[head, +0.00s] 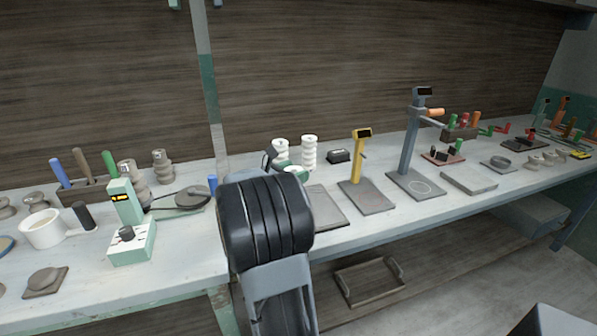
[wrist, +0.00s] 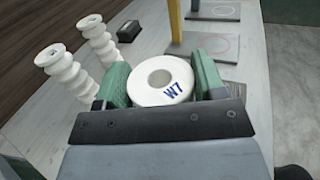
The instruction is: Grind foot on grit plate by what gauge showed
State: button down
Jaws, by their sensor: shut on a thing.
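In the wrist view a white ring-shaped piece (wrist: 163,80) with a round hole and blue "W7" lettering sits between the green fingers of my gripper (wrist: 160,84). The gripper is shut on it. The underside of the piece, including any foot, is hidden. In the head view my arm hides most of the gripper (head: 290,172). A flat dark plate (head: 326,207) lies just right of my arm; I cannot tell whether it is the grit plate. A yellow post gauge with a small display (head: 361,134) and a taller grey post gauge (head: 409,140) stand farther right.
Two white ribbed stacks (head: 309,152) and a small black box (head: 338,156) stand behind the gripper. A mint-green device (head: 131,240) and a white cup (head: 42,229) are on the left. A grey slab (head: 468,180) lies at the right. The bench front is mostly clear.

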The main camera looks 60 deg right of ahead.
jog(key=w+a, duration=0.1)
jog(key=a, duration=0.1)
jog(key=w+a+p, duration=0.1)
jog(key=w+a, duration=0.1)
jog(key=shift+w+a+r, duration=0.1)
jog(key=shift+a, duration=0.05)
dwell(0.7)
jog(key=shift+s+d+f, duration=0.1)
jog(key=shift+s+d, duration=0.8)
jog(key=shift+d, duration=0.3)
jog(key=shift+s+d+f, duration=0.1)
jog(key=shift+s+d, duration=0.8)
jog(key=shift+d, duration=0.3)
jog(key=s+d, duration=0.3)
jog(key=d, duration=0.1)
jog(key=shift+r, duration=0.35)
jog(key=shift+r+p, duration=1.85)
jog(key=shift+r, duration=0.55)
